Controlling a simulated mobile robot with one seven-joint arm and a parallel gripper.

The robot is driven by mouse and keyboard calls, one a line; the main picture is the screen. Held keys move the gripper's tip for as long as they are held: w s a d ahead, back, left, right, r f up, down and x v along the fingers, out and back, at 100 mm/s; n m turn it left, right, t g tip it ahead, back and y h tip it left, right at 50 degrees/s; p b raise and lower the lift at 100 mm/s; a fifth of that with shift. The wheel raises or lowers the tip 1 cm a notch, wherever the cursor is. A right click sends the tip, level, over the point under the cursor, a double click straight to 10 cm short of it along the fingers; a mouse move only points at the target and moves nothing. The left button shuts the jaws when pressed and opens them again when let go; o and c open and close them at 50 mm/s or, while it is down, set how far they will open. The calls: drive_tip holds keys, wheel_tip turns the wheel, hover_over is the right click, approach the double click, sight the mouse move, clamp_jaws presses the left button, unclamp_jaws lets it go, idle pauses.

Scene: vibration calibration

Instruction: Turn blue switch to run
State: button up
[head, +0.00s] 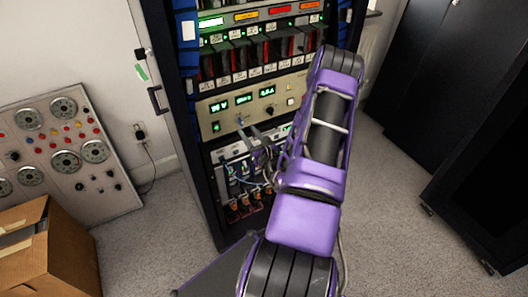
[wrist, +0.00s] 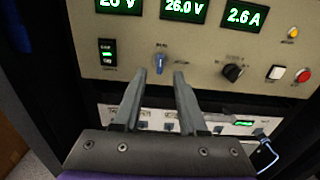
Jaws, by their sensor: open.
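The blue switch (wrist: 160,63) is a small upright knob on the beige power supply panel (wrist: 210,50), below the green displays in the wrist view. Its small printed labels are too blurred to read, so its setting is unclear. My gripper (wrist: 159,80) is open and empty. Its two grey fingertips point at the panel, one to each side of the switch and slightly below it in the picture. Contact is not visible. In the head view my gripper (head: 248,133) is in front of the same panel (head: 222,106), partly hidden by my purple arm.
A black knob (wrist: 233,72), a white button (wrist: 276,73) and a red button (wrist: 303,76) are right of the switch. A lit rocker (wrist: 107,50) is left. Below are a connector panel and cables (head: 240,172). A cardboard box (head: 62,255) stands at lower left.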

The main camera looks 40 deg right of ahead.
drive_tip(key=v, duration=1.3)
drive_tip(key=shift+s+a, duration=0.15)
drive_tip(key=shift+s, duration=0.15)
